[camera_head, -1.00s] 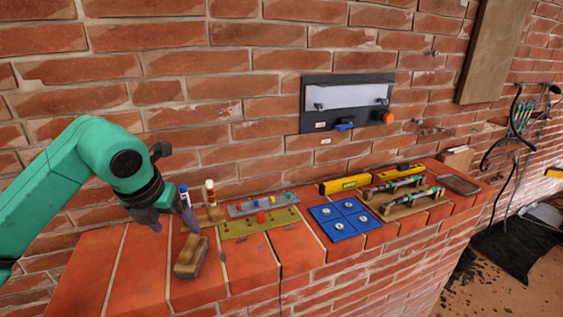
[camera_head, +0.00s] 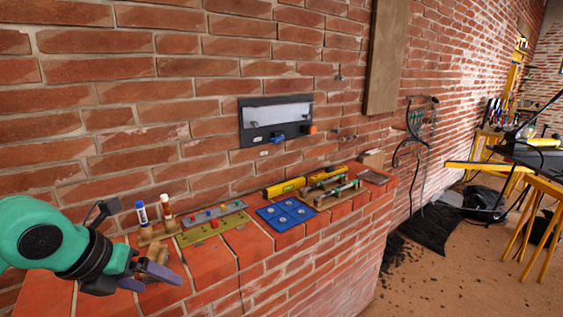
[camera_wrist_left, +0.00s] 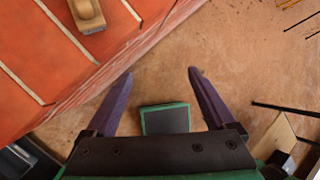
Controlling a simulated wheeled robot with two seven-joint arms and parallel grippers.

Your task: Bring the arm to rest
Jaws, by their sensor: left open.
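My left arm comes in from the left in the head view, green with a dark wrist. My left gripper (camera_head: 153,277) is at the near left end of the brick ledge (camera_head: 207,262), beside a wooden block-like tool (camera_head: 160,252). In the left wrist view the gripper (camera_wrist_left: 162,75) has its two purple fingers spread wide with nothing between them. Below them is the brown floor (camera_wrist_left: 185,50), past the ledge edge. The wooden tool (camera_wrist_left: 88,14) lies on the ledge at the upper left there. My right gripper is not in view.
On the ledge stand two markers (camera_head: 142,214), a green strip (camera_head: 203,228), a grey strip (camera_head: 208,214), a blue panel (camera_head: 286,214) and yellow levels (camera_head: 284,187). A dark panel (camera_head: 275,121) hangs on the brick wall. A yellow-legged workbench (camera_head: 540,190) stands at the right.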

